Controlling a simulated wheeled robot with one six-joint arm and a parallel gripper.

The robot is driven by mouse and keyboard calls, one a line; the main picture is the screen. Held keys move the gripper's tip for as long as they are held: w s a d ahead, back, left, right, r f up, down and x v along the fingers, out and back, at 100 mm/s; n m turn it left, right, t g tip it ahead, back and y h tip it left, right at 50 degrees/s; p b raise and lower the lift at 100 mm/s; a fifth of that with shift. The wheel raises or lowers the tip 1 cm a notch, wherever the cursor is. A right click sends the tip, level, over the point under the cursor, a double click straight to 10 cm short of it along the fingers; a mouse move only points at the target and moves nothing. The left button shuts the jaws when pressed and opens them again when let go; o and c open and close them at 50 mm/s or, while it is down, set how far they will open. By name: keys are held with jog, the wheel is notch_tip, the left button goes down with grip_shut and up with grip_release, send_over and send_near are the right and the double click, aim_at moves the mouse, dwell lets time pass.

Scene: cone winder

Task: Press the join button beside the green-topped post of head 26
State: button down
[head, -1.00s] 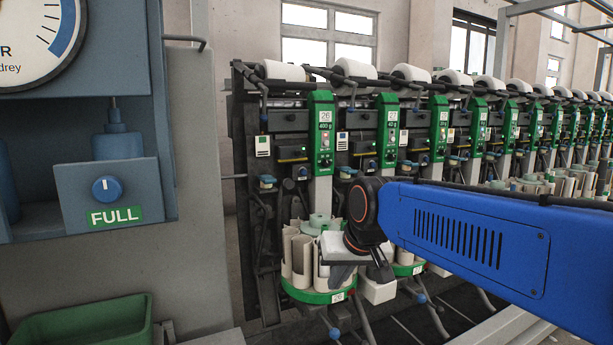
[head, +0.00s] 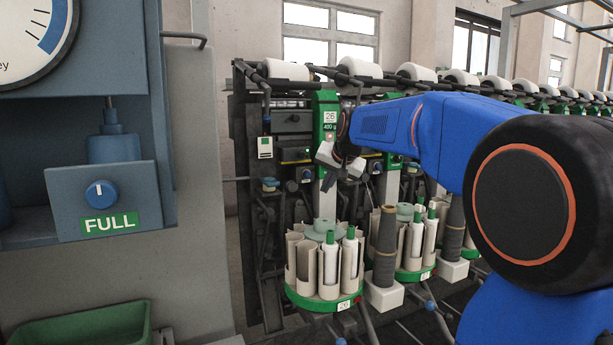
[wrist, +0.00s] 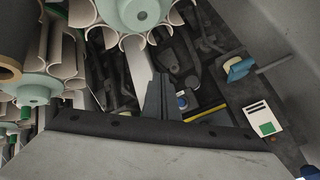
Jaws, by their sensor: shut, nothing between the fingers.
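The post of head 26 (head: 325,112) has a green top with a "26" and "400 g" label and a small lit red lamp. Its pale lower part (wrist: 141,68) shows in the wrist view. A round blue button (head: 306,174) sits just left of the post; it also shows in the wrist view (wrist: 182,101), just right of my fingertips. My gripper (head: 326,184) is shut and empty, in front of the post below its green top. Its dark fingers (wrist: 158,94) appear beside the button in the wrist view. Whether they touch anything cannot be told.
Below is a round green-rimmed magazine (head: 318,304) with pale pockets and several white bobbins. A dark wound cone (head: 385,250) stands to its right. A grey-blue cabinet (head: 110,210) with a "FULL" sign fills the left. More winding heads continue right.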

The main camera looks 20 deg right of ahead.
aim_at(308, 175)
jog(key=shift+w+d+r, duration=0.2)
jog(key=shift+w+d, duration=0.1)
jog(key=shift+w, duration=0.35)
jog(key=shift+w+d+r, duration=0.15)
jog(key=shift+w+d, duration=0.1)
jog(key=shift+w, duration=0.35)
jog(key=shift+w, duration=0.1)
jog(key=shift+w+a, duration=0.15)
jog(key=shift+w, duration=4.1)
jog(key=shift+w, duration=0.9)
jog(key=shift+s, duration=0.9)
